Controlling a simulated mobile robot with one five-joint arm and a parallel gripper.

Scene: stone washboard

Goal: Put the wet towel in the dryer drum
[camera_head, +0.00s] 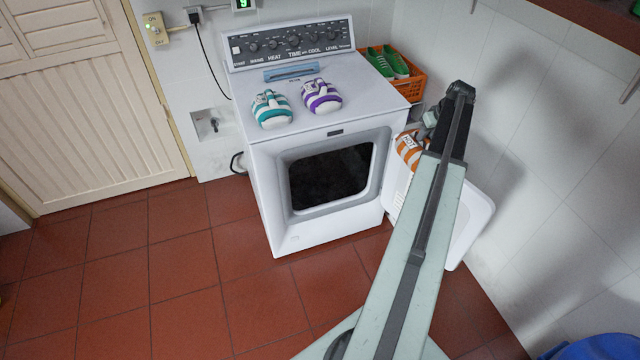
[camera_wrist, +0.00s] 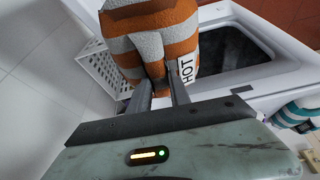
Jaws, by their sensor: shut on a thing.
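My gripper (camera_wrist: 158,80) is shut on an orange-and-white striped towel bundle (camera_wrist: 145,22) with a white tag reading HOT. The bundle also shows in the head view (camera_head: 407,150), partly hidden behind my arm, beside the dryer's front right edge. The white dryer (camera_head: 262,190) has its door (camera_head: 474,222) swung open to the right, partly behind my arm. The dark drum opening (camera_head: 330,178) lies left of the held bundle; it also shows in the wrist view (camera_wrist: 235,48), partly covered by the bundle. My fingertips are hidden in the head view.
A teal-striped bundle (camera_head: 271,109) and a purple-striped one (camera_head: 321,97) sit on the dryer top. An orange crate (camera_head: 406,88) with green shoes (camera_head: 388,62) stands behind right. A white lattice basket (camera_wrist: 100,68) shows in the wrist view. Floor left of the dryer is clear.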

